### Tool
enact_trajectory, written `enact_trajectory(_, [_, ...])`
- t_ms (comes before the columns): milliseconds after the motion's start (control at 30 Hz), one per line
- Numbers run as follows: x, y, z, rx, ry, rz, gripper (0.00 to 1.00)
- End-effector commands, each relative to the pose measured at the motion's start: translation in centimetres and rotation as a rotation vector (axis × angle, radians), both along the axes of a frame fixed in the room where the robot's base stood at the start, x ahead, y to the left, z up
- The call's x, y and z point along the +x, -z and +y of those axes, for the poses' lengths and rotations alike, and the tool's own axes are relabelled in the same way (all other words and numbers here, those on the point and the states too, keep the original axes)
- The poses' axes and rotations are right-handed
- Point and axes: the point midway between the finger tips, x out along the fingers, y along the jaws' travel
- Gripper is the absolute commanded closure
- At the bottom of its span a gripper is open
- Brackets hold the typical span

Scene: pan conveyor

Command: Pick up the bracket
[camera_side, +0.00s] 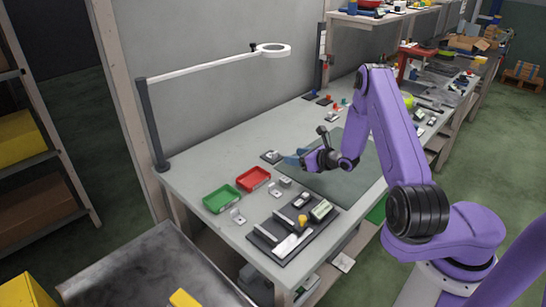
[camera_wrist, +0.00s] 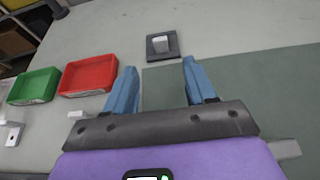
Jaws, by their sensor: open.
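My gripper (camera_side: 296,159) is above the left part of the green mat. Its two blue fingers are spread apart in the wrist view (camera_wrist: 159,80), with nothing between them. A small grey metal piece with a hole, which looks like a bracket (camera_wrist: 12,133), lies at the left edge of the wrist view. It seems to be the pale piece (camera_side: 238,216) near the green tray in the side view. A dark square plate with a light grey block (camera_wrist: 163,43) lies beyond my fingertips; in the side view it (camera_side: 271,157) is left of my gripper. I cannot tell for certain which piece is the bracket.
A red tray (camera_wrist: 88,91) and a green tray (camera_wrist: 34,102) sit left of my gripper. A small pale block (camera_side: 284,182) lies near the red tray. A dark board (camera_side: 262,231) with several parts is toward the front. A lamp arm (camera_side: 215,63) reaches over the bench.

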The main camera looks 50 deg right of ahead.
Motion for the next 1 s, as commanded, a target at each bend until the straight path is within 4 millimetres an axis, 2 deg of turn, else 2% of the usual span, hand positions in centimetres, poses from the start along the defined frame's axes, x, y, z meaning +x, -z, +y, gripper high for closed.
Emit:
enact_trajectory(200, [2.8, 1.2, 0.0, -0.001, -0.001, 0.0, 0.45])
enact_trajectory(533, [4.4, 1.7, 0.0, 0.001, -0.002, 0.0, 0.45])
enact_trajectory(800, [7.4, 2.5, -0.1, 0.0, -0.001, -0.001, 0.45])
enact_trajectory(1000, [8.7, 3.1, -0.1, 0.001, 0.0, 0.0, 0.45])
